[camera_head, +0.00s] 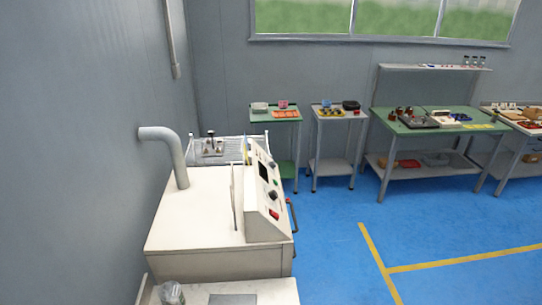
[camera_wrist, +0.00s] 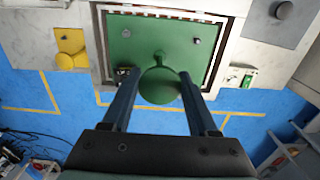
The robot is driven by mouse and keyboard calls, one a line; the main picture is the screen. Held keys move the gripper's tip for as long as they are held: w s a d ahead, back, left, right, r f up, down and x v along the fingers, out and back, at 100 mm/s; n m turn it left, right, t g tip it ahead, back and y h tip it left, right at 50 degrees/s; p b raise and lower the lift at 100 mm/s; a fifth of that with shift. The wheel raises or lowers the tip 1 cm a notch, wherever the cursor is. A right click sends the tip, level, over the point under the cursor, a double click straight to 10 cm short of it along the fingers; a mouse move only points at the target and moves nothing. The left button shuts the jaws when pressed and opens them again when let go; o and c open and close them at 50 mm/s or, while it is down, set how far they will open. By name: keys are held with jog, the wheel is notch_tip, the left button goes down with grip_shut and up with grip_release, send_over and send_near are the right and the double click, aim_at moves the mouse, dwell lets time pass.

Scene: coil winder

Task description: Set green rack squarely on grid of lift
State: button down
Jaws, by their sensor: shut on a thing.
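The green rack (camera_wrist: 135,40) shows in the wrist view as a flat green plate with small studs on it. A round green grip part (camera_wrist: 160,88) stands out from it. My gripper (camera_wrist: 157,76) has its two dark fingers on either side of this round part and is shut on it. A dark frame with a white edge (camera_wrist: 101,45), likely the lift's opening, surrounds the plate on the sides I see. My gripper and the rack are not clear in the head view.
In the wrist view, a yellow part (camera_wrist: 70,42) lies left and a grey round-topped block (camera_wrist: 275,20) right. In the head view, a pale machine (camera_head: 200,215) with a bent pipe (camera_head: 175,150) stands by the left wall. Tables (camera_head: 430,120) line the back; blue floor is free.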

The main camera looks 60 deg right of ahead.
jog(key=shift+f+b, duration=0.55)
jog(key=shift+f, duration=0.35)
jog(key=shift+c, duration=0.4)
grip_release()
jog(key=shift+r, duration=0.1)
notch_tip(320, 180, up, 12)
jog(key=shift+f+b, duration=0.2)
jog(key=shift+b, duration=0.45)
jog(key=shift+r+p, duration=0.35)
jog(key=shift+r, duration=0.25)
